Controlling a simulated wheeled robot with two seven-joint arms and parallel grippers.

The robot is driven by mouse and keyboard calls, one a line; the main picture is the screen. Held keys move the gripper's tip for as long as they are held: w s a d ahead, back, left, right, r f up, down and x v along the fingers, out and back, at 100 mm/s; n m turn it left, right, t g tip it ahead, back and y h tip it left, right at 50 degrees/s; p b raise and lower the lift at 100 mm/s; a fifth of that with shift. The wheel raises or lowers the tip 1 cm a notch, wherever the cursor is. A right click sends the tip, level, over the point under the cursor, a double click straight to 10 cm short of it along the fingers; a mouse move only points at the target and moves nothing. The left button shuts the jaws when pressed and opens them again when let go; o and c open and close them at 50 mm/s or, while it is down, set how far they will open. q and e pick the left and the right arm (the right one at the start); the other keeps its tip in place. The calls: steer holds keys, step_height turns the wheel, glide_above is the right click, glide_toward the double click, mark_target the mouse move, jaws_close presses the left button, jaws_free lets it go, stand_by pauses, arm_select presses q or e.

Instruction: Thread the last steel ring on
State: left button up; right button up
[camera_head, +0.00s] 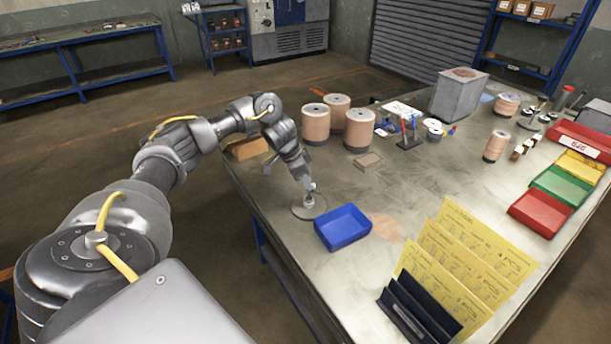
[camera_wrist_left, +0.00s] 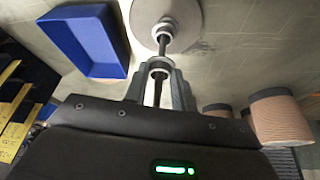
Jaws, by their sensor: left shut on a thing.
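My left gripper (camera_head: 309,187) is above a round base plate (camera_head: 309,207) near the table's left edge, pointing down. In the left wrist view the gripper (camera_wrist_left: 158,76) is shut on a pale steel ring (camera_wrist_left: 158,65). A dark upright rod (camera_wrist_left: 162,49) rises from the plate (camera_wrist_left: 188,12). The rod shows on both sides of the held ring, so the ring appears to be around it, near its upper end. Another pale ring (camera_wrist_left: 163,29) sits around the rod lower down, at the plate, apart from the held ring. My right gripper is not in view.
An empty blue bin (camera_head: 343,228) stands close beside the plate. Copper-coloured drums (camera_head: 316,124) stand behind, with a small flat block (camera_head: 368,161) nearby. Yellow sheets in a dark rack (camera_head: 420,310) are at the front. The mid-table is mostly clear.

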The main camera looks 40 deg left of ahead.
arm_select(q)
steer(key=shift+f+b, duration=0.45)
steer(key=shift+f, duration=0.85)
steer(key=o, duration=1)
steer(key=v, duration=1.1)
steer(key=shift+f, duration=0.1)
steer(key=shift+r+p, duration=0.9)
steer(key=shift+p, duration=0.3)
steer(key=shift+w, duration=0.1)
